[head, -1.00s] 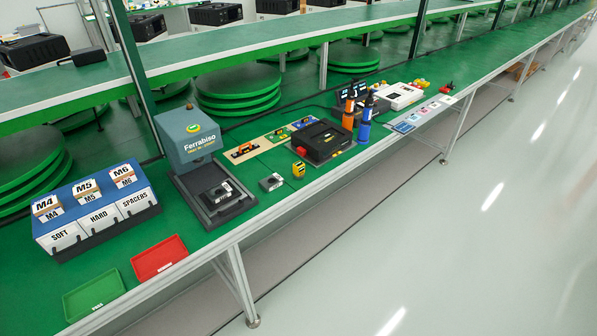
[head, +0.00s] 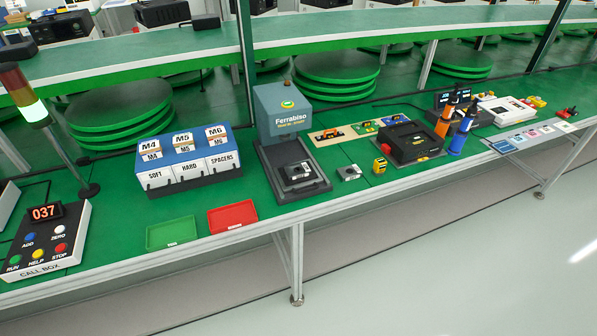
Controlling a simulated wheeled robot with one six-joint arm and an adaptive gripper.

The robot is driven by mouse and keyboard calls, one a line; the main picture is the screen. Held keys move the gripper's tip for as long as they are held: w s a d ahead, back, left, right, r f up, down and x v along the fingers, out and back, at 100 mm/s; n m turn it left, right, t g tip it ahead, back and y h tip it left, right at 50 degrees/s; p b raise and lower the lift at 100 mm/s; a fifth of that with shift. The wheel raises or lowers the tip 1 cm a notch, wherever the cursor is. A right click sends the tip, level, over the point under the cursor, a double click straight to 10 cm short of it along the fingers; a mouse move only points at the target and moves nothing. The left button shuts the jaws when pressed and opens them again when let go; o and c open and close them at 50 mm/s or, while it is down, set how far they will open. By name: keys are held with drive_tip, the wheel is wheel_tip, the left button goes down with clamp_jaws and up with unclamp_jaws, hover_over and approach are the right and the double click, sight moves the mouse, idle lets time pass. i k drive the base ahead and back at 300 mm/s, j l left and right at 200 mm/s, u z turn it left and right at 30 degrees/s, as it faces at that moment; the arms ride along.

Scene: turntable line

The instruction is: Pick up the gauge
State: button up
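A small yellow and black device (head: 380,165) stands on the green bench near its front edge. It looks like the gauge, but it is too small to be sure. It is left of a black case (head: 410,146) and right of a small grey block (head: 349,173), apart from both. My gripper is not in view.
A Ferrabiso press (head: 283,112) holds a dark part. Left of it are a bin rack (head: 188,170), red tray (head: 232,217), green tray (head: 171,233), call box (head: 45,240) and light pole (head: 58,145). Orange (head: 443,123) and blue (head: 459,140) drivers stand right.

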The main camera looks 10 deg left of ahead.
sight(379, 165)
drive_tip(key=i+j+z, duration=0.2)
drive_tip(key=j+z, duration=0.25)
drive_tip(key=i+j+z, duration=0.1)
drive_tip(key=j+z, duration=0.75)
drive_tip(key=i, duration=0.05)
